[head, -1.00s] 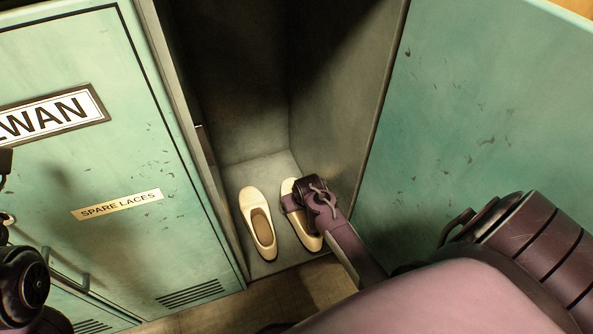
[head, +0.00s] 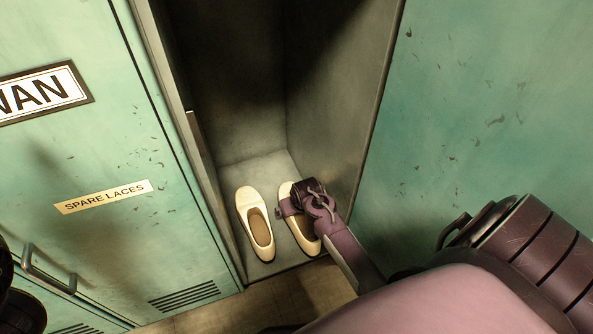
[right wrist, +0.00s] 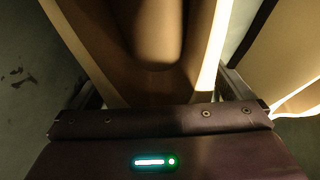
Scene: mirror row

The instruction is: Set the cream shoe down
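Two cream slip-on shoes stand on the floor of the open locker (head: 270,168). The left shoe (head: 245,200) is free and toe-in. The right shoe (head: 309,243) rests beside it, roughly parallel, with its middle hidden by my right gripper (head: 293,207). In the right wrist view, the brown-lined shoe (right wrist: 130,78) lies between the two fingers, which stand wide apart. A narrow gap shows between the shoe's right edge and the finger there, so the gripper looks open around it. My left gripper is out of view; only a dark part of that arm shows at the lower left.
The locker's side wall (head: 345,90) stands close to the right of my gripper. A closed green door (head: 100,130) with a "SPARE LACES" label (head: 104,197) is on the left. An open green door (head: 480,110) is on the right. Brown floor (head: 270,305) lies in front.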

